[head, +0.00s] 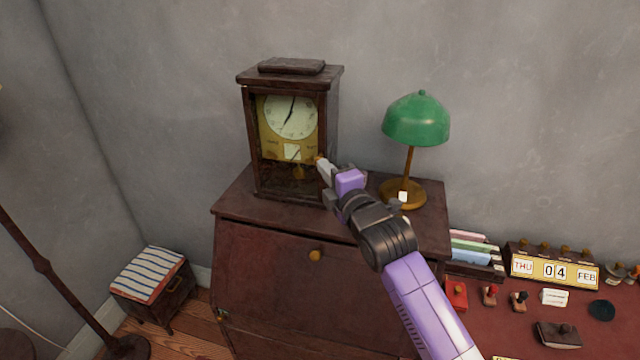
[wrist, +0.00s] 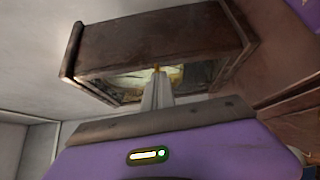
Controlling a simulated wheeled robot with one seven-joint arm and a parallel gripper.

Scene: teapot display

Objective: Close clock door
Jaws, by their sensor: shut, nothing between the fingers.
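The wooden clock (head: 248,140) stands upright on top of the brown cabinet, with a pale dial and a gold panel behind its front door frame. The door looks flush or nearly flush with the case; I cannot tell whether a small gap is left. A small orange-brown door knob (head: 318,158) shows at the right edge of the front. My gripper (head: 323,168) is shut and empty, its fingertips at the knob; contact is unclear. In the wrist view, the clock (wrist: 165,42) appears tilted, with the knob (wrist: 156,68) just beyond my shut fingers (wrist: 157,90).
A green lamp (head: 416,120) stands on the cabinet (head: 260,270) right of the clock, close to my arm. A desk with a calendar (head: 554,270), stamps and cards is at the lower right. A striped stool (head: 150,275) is at the lower left. The wall is close behind the clock.

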